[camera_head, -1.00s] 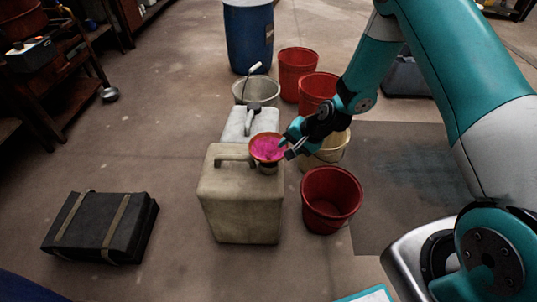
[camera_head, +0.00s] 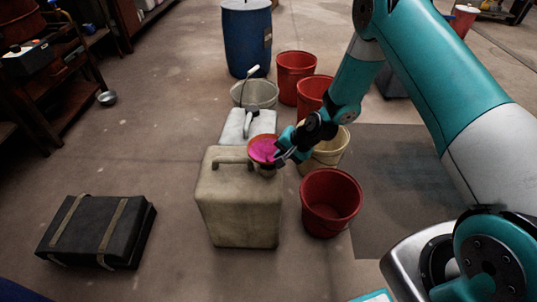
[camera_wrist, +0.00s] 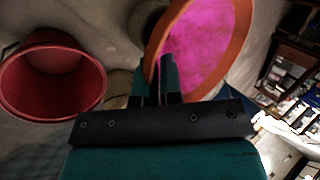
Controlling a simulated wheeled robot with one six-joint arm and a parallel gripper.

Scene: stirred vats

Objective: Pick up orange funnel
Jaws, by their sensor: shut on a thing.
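The orange funnel (camera_head: 263,149) shows in the head view at the mouth of the beige jerrycan (camera_head: 238,205), with a bright pink inside. Whether its spout is still inside the can's neck cannot be told. My gripper (camera_head: 285,154) comes from the right and is shut on the funnel's right rim. In the wrist view the funnel's orange rim (camera_wrist: 239,50) and pink inside fill the upper right, and my gripper (camera_wrist: 167,75) has its fingers at the rim's near left side.
A red bucket (camera_head: 331,203) stands right of the jerrycan, and a cream bucket (camera_head: 326,155) is behind my gripper. A whitish can (camera_head: 235,127), a grey bucket, more red buckets and a blue barrel (camera_head: 247,40) stand behind. A black case (camera_head: 95,232) lies left, with clear floor between.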

